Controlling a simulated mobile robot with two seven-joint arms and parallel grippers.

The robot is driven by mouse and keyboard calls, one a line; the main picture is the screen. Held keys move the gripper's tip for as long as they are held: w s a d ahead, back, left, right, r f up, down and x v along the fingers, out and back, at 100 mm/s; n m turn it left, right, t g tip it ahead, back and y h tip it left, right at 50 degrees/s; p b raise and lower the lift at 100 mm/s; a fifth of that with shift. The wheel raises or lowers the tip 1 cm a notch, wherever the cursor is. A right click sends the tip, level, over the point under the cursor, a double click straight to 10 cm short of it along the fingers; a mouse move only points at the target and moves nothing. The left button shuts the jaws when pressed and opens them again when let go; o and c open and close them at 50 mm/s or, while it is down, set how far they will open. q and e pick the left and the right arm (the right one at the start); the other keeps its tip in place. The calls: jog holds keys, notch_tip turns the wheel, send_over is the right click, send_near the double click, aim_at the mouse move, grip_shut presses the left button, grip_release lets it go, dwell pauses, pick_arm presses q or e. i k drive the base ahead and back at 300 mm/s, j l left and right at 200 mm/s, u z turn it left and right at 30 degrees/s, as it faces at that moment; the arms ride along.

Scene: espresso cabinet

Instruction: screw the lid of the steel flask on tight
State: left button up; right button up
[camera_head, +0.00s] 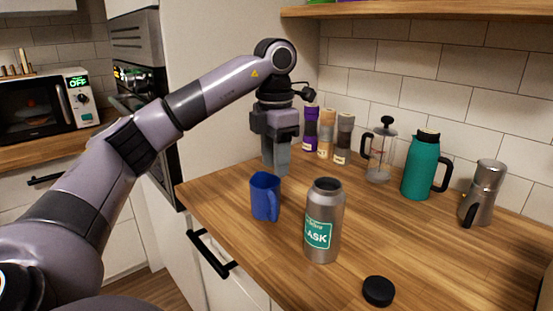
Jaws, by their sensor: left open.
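The steel flask (322,219) stands upright on the wooden counter with its top uncovered and a teal label on its side. A round black lid (378,291) lies on the counter to the right of the flask and nearer to me, apart from it. My left gripper (275,170) points down above the counter, behind the blue mug and to the left of the flask. It is open, and I see nothing held in it. It is apart from the flask and the lid. My right gripper is not in view.
A blue mug (265,197) stands just left of the flask. Behind are several spice jars (326,133), a French press (379,155), a teal jug (420,168) and a moka pot (482,194). A shelf (430,10) hangs above.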

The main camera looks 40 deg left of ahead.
aim_at(324, 221)
jog(key=k, duration=1)
